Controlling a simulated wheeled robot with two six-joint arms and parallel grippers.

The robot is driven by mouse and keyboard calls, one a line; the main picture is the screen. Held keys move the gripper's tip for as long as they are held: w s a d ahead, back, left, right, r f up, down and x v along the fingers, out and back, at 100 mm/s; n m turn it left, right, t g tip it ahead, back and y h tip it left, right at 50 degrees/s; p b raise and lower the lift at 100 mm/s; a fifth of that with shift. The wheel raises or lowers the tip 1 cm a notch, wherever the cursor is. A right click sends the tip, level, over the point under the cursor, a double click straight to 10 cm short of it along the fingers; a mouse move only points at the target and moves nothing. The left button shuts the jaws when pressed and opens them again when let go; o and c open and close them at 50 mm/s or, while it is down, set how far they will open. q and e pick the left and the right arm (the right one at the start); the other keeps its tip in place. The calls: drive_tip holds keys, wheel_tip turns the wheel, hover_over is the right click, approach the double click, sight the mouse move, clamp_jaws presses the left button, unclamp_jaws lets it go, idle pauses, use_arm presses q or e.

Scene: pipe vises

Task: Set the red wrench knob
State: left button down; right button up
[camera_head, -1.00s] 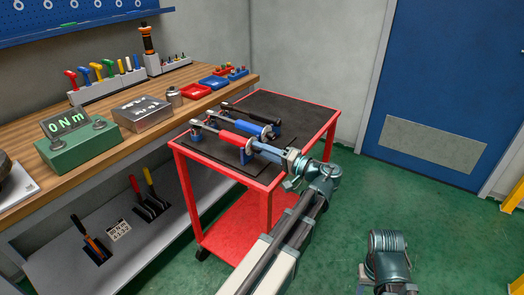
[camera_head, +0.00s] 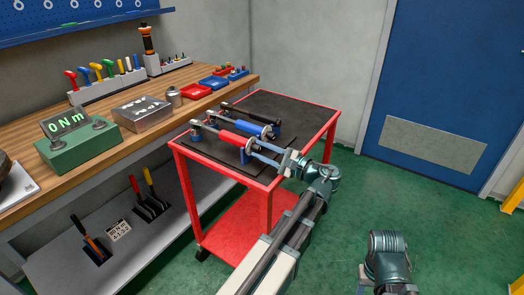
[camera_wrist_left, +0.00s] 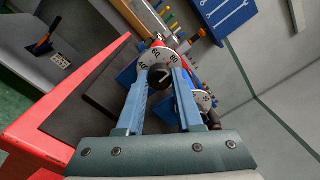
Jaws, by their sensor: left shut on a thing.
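The red wrench (camera_head: 225,136) lies on the cart's dark mat, held up by blue supports. Its knob end points toward my left gripper (camera_head: 257,150). In the left wrist view, the dark knob (camera_wrist_left: 160,78) sits in front of a white dial (camera_wrist_left: 155,56) marked 40, 60 and 80. My left gripper (camera_wrist_left: 159,86) is shut on this knob, with one blue finger on each side. The fingers hide the knob in the head view. Of my right arm only a link shows at the bottom right; its gripper is out of view.
A blue-handled wrench (camera_head: 250,127) lies parallel and close behind; its dial (camera_wrist_left: 203,100) is right beside my fingers in the wrist view. The red cart (camera_head: 230,180) stands against the workbench (camera_head: 130,150). A green display box (camera_head: 70,142) reads 0 Nm. The floor at right is clear.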

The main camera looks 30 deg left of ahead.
use_arm(q)
drive_tip(key=m, duration=0.6)
drive_tip(key=shift+m, duration=0.3)
idle(0.4)
drive_tip(key=c, duration=0.5)
unclamp_jaws()
drive_tip(key=shift+c, duration=0.2)
drive_tip(key=s+d, duration=0.1)
drive_tip(key=d, duration=1.2)
drive_tip(key=shift+s+d+f, duration=0.15)
drive_tip(key=shift+s+d, duration=0.1)
drive_tip(key=shift+d, duration=0.15)
